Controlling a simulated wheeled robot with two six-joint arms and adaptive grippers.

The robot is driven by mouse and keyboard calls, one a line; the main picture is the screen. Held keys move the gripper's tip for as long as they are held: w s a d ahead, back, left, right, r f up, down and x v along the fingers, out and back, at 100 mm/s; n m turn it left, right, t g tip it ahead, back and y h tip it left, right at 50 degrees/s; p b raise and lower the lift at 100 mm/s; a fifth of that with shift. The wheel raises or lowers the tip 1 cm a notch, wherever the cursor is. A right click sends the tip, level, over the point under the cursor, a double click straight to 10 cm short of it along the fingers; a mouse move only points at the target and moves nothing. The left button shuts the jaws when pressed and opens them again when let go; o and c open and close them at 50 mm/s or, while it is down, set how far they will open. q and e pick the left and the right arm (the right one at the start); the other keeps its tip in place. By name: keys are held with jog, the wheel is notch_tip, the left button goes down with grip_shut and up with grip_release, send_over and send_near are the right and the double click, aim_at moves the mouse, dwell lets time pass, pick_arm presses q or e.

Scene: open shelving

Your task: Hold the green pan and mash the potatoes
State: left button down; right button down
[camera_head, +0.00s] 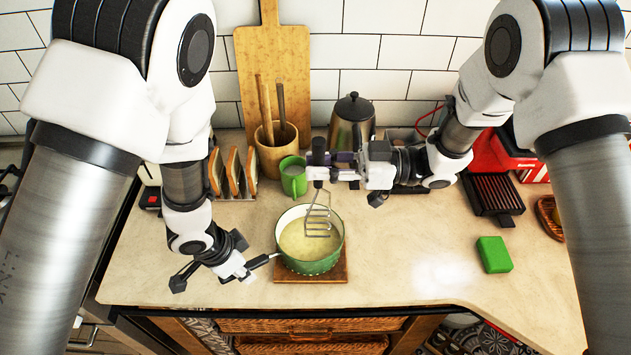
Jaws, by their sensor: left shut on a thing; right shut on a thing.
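The green pan (312,266) stands on a square wooden board near the counter's front edge. Pale yellow mashed potato (301,243) lies in it. My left gripper (246,273) is shut on the pan's dark handle (263,260), to the left of the pan. My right gripper (333,173) is shut on the masher (318,216) and holds it upright over the pan. The masher's wire head reaches down inside the pan's rim. I cannot tell how deep its lower end sits in the potato.
The wooden board (337,275) is under the pan. A green mug (293,184), a utensil pot (275,156), a toast rack (238,193) and a kettle (353,117) stand behind. A green sponge (494,254) lies right, with clear counter between it and the pan.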

pick_arm(q)
jog(key=c, duration=0.9)
grip_release()
jog(key=shift+c, duration=0.2)
jog(key=shift+r, duration=0.1)
jog(key=v, duration=1.1)
jog(key=shift+a+r, duration=0.2)
jog(key=shift+r, duration=0.15)
jog(key=shift+s, duration=0.2)
